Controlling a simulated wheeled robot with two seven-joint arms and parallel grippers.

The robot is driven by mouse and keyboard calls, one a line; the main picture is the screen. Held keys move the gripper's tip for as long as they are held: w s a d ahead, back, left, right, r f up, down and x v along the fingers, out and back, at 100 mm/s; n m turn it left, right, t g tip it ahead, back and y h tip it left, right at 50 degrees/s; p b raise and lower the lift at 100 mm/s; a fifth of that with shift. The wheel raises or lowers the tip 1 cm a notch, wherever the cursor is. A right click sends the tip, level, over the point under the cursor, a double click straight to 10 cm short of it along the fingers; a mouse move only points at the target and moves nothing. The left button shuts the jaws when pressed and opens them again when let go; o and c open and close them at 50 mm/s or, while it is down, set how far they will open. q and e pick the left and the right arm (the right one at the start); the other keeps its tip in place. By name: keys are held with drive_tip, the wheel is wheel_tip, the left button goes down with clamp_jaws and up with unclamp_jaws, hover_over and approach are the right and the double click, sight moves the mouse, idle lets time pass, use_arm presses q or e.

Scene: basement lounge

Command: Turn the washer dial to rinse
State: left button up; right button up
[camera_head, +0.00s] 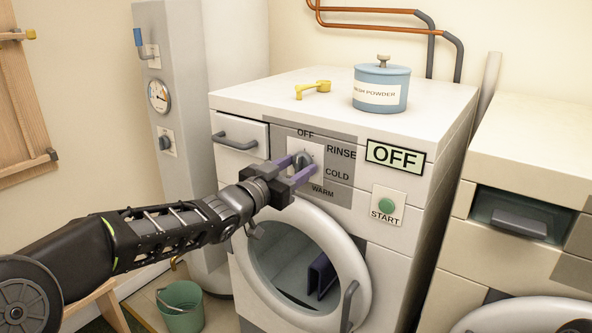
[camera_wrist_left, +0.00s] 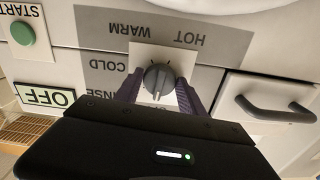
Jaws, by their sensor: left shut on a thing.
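The white washer (camera_head: 258,98) stands ahead of me. Its round grey dial (camera_head: 302,160) sits on a pale square plate on the front panel. Around it I read OFF above, RINSE, COLD and WARM; HOT shows in the wrist view. My left gripper (camera_head: 297,167) is shut on the dial, one purple finger on each side. In the upside-down left wrist view, the dial's pale pointer line (camera_wrist_left: 157,95) points down to the OFF side, where the gripper partly hides the label. The display (camera_head: 395,155) reads OFF. My right gripper is out of view.
A green START button (camera_head: 386,206) is right of the dial. A drawer handle (camera_head: 235,141) is to its left, a round door (camera_head: 352,265) below. A blue powder tin (camera_head: 381,87) and yellow scoop (camera_head: 313,88) are on top. A green bucket (camera_head: 181,306) stands on the floor.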

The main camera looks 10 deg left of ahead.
use_arm(q)
drive_tip(key=m+b, duration=0.2)
drive_tip(key=m, duration=0.2)
drive_tip(key=shift+f+m+b, duration=0.15)
drive_tip(key=shift+m+b, duration=0.2)
drive_tip(key=shift+m, duration=0.05)
drive_tip(key=shift+a+m+b, duration=0.1)
drive_tip(key=shift+m+b, duration=0.75)
drive_tip(key=shift+m, duration=1.15)
drive_tip(key=o, duration=1.3)
drive_tip(key=shift+r, duration=0.2)
drive_tip(key=p+v, duration=0.1)
drive_tip(key=v, duration=0.6)
drive_tip(key=shift+s+a, duration=0.1)
drive_tip(key=shift+s, duration=0.25)
